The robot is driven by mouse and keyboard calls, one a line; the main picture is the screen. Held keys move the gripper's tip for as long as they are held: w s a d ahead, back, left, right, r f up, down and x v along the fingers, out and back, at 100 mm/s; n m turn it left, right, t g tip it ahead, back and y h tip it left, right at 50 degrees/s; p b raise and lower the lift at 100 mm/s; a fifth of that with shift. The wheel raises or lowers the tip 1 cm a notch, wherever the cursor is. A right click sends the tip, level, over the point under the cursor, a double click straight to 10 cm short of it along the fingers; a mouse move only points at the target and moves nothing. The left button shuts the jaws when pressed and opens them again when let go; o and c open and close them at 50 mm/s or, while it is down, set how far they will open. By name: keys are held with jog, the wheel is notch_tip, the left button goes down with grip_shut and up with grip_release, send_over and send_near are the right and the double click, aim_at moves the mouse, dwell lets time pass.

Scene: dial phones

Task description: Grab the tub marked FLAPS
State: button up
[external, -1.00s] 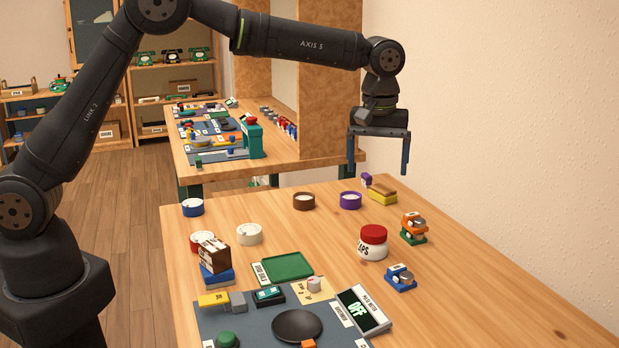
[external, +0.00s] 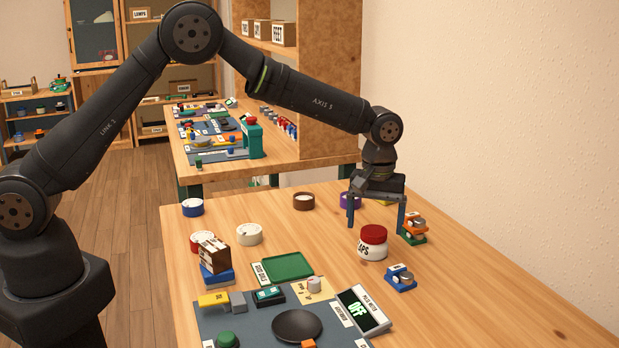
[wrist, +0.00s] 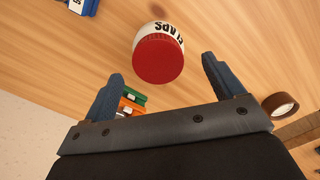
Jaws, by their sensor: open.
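The tub (external: 372,244) is white with a red lid and stands upright on the wooden table. In the external view its label shows only as "APS"; in the wrist view the tub (wrist: 160,55) shows upside-down lettering that looks like FLAPS. My gripper (external: 376,228) is open, with its fingers pointing down above and just behind the tub. In the wrist view my gripper (wrist: 162,70) has its two fingers spread wide, with the tub lying ahead between their lines. Nothing is held, and the fingers appear clear of the tub.
An orange and green stack (external: 413,228) stands close to the right finger. A blue block (external: 400,278) sits to the tub's front right. A purple round container (external: 350,201) and a brown one (external: 304,201) stand behind. A green tray (external: 287,266) lies left; table between is bare.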

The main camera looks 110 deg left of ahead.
aim_at(374, 230)
jog(key=f, duration=0.5)
jog(key=shift+w+d, duration=0.1)
jog(key=shift+d, duration=0.3)
jog(key=c, duration=1.1)
jog(key=shift+c, duration=0.2)
jog(key=shift+r, duration=0.1)
